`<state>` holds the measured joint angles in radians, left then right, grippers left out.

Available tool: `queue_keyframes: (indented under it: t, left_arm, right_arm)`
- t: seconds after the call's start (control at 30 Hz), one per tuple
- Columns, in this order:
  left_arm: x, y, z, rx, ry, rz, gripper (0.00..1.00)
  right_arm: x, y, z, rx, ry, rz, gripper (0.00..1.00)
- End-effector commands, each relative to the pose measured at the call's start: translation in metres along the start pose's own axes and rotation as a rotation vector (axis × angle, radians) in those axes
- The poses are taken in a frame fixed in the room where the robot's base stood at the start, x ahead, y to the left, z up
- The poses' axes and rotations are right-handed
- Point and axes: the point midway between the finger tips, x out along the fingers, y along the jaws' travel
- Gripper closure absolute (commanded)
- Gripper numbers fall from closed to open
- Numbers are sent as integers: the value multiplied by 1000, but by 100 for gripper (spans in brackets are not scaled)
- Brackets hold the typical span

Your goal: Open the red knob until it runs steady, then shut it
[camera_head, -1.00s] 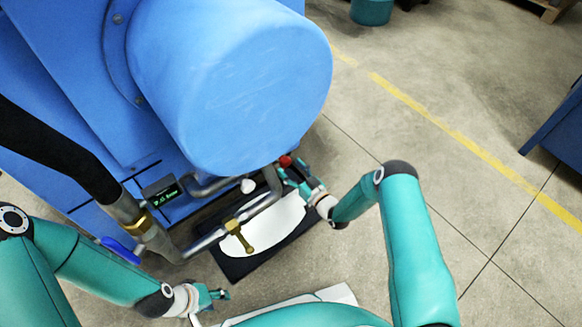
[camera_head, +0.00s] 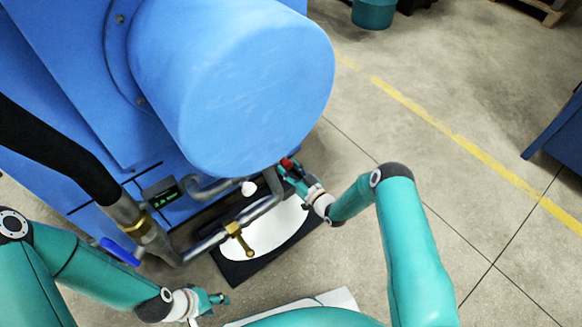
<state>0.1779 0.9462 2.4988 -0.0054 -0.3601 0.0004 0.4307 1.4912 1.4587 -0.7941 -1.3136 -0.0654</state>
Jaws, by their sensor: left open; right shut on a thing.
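The red knob (camera_head: 286,164) sits at the end of the pipework, just below the blue drum. My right gripper (camera_head: 291,170) is at the knob and shut on it; its fingers partly hide the knob. My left gripper (camera_head: 222,298) is open and empty at the lower left, apart from the pipes. A small display with green characters (camera_head: 164,196) stands beside the pipes; its text is too small to read.
The big blue machine (camera_head: 230,80) fills the upper left. A blue lever (camera_head: 120,251) and a brass tap (camera_head: 239,238) are on the pipes above a dark tray (camera_head: 236,271) with a white surface. Open floor lies to the right.

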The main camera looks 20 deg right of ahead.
Motion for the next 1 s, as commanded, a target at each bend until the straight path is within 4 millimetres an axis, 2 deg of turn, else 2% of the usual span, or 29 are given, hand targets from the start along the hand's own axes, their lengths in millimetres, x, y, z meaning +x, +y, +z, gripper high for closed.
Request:
queue_keyframes:
  t: [0.03,0.27,0.47,1.0]
  left_arm:
    - [0,0,0,2,0,0,55]
    - [2,0,0,2,0,0,55]
    - [5,-2,0,2,-1,0,55]
    - [17,-6,0,2,0,0,55]
  right_arm:
    - [0,5,-1,-3,3,17,92]
    - [0,4,0,-49,4,22,92]
    - [0,4,0,-156,3,23,92]
    - [2,4,0,-644,-2,21,92]
